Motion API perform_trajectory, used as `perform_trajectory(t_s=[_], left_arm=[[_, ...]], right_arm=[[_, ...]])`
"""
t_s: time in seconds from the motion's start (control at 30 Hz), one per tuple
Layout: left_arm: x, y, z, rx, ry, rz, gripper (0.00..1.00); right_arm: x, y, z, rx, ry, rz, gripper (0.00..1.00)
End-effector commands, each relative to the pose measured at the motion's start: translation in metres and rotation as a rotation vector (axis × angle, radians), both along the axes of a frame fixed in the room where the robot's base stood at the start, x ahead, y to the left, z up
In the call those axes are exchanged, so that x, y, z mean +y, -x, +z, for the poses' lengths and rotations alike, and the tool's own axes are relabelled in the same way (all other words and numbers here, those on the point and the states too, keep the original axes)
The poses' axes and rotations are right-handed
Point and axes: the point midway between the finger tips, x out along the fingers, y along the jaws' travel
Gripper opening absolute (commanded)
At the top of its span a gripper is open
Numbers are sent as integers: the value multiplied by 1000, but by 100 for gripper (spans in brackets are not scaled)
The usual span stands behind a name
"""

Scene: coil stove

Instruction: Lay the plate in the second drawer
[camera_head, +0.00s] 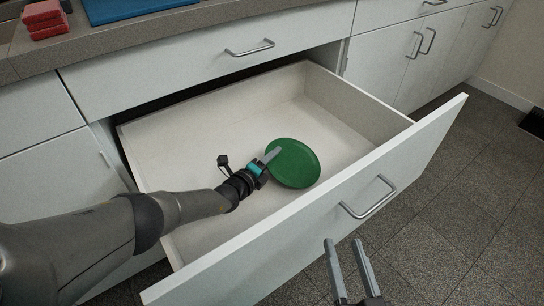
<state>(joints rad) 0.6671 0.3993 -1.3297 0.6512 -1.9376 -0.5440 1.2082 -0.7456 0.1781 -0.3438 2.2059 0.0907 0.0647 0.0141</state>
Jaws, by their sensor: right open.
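A green round plate (296,164) is inside the open second drawer (340,105), toward its front panel. It looks tilted, and I cannot tell whether it touches the drawer floor. My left gripper (270,157) reaches into the drawer from the left, with its fingers at the plate's left edge. One finger shows against the plate; the other is hidden, so its grip is unclear. My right gripper (346,262) is outside the drawer, in front of its front panel. Its two fingers are apart with nothing between them.
The closed top drawer (220,55) is above the open one. Red sponges (45,20) and a blue board (130,8) are on the counter (180,22). The open drawer's front panel and handle (368,198) jut out over the tiled floor (460,220). The rest of the drawer is empty.

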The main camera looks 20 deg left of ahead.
Motion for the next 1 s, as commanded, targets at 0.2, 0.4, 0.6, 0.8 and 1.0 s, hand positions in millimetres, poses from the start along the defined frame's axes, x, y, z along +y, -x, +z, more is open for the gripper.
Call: perform_trajectory(t_s=[0.2, 0.4, 0.6, 0.8, 1.0], left_arm=[[0, 0, 0, -1, 0, 1, 56], [1, 0, -1, 1, -3, 0, 56], [1, 0, 3, 1, -2, 1, 56], [1, 0, 12, 0, -1, 1, 56], [1, 0, 22, 1, -1, 0, 56]], right_arm=[[0, 0, 0, 0, 0, 0, 50], [0, 0, 1, -1, -2, 0, 50], [-1, -2, 0, 23, 15, 1, 50], [-6, -8, -6, 108, 74, 5, 50], [-14, -11, -14, 213, 143, 9, 50]])
